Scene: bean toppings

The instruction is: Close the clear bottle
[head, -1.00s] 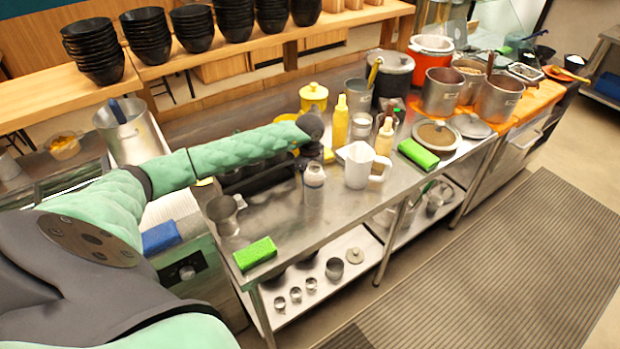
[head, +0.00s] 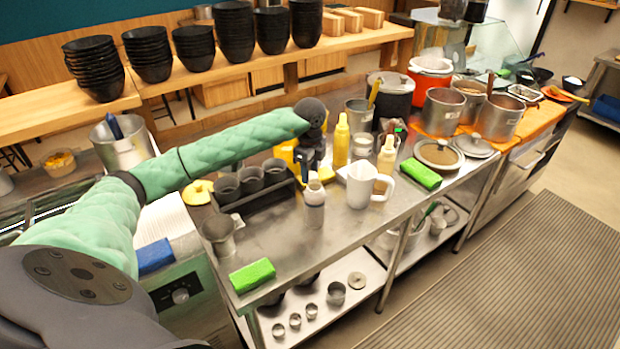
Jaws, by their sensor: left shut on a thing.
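The clear bottle (head: 314,212) stands upright near the front edge of the steel counter (head: 300,240). It has a pale body and a whitish top. My left gripper (head: 313,168) points down directly over the bottle's mouth. It is shut on a small whitish cap (head: 313,177), whose edges are partly hidden by the fingers. The cap is at or just above the bottle neck; I cannot tell whether they touch. My right gripper is not in view.
A white pitcher (head: 362,186) stands close right of the bottle. A black caddy (head: 255,196) with dark cups is to the left. Yellow bottles (head: 341,143) are behind. The front strip beside the bottle is clear.

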